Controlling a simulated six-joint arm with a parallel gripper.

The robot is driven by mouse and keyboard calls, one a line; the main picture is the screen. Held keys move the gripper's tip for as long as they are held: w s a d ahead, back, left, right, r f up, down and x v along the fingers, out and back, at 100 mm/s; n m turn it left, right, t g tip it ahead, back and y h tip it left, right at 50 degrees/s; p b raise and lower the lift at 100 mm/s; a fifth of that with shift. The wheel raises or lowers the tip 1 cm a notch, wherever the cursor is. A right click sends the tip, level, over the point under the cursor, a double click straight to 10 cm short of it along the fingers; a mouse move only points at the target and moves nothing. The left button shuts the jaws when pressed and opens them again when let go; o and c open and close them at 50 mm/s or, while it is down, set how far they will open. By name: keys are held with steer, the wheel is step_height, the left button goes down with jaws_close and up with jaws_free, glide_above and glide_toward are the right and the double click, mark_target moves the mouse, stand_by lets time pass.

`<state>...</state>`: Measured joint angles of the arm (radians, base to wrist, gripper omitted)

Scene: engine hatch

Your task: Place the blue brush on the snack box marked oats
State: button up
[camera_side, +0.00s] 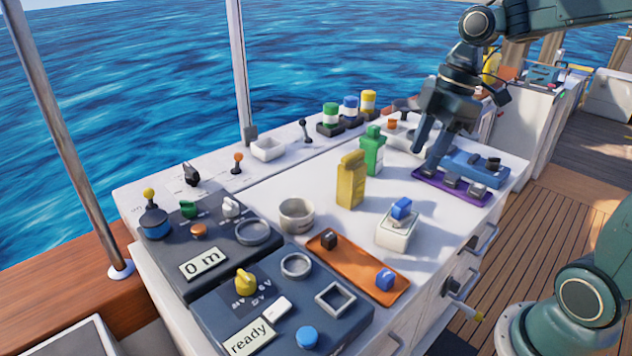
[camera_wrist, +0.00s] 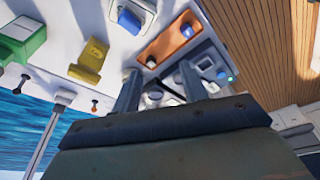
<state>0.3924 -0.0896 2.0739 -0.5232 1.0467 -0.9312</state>
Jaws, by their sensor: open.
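My gripper (camera_side: 425,158) is open above the counter, near the purple tray; its fingers also show in the wrist view (camera_wrist: 157,72). Nothing shows between them. A small blue piece (camera_side: 385,279) lies at the near end of an orange tray; it also shows in the wrist view (camera_wrist: 187,31). Another blue piece (camera_side: 401,209) sits on a white box (camera_side: 396,233). I cannot tell which is the brush. A yellow upright container (camera_side: 351,180) and a green one (camera_side: 372,151) stand behind. No oats marking is readable, so I cannot tell which is the snack box.
The orange tray (camera_side: 352,267) also holds a dark piece (camera_side: 329,240). A round bowl (camera_side: 296,215) and dark control panels (camera_side: 210,242) are at left. Bare counter lies around the yellow container.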

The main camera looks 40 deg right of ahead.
steer(key=s+a+m+t+h, duration=0.2)
steer(key=s+a+m+t, duration=0.2)
steer(key=s+m, duration=0.7)
steer(key=shift+s+r+m, duration=0.3)
steer(key=shift+s, duration=0.55)
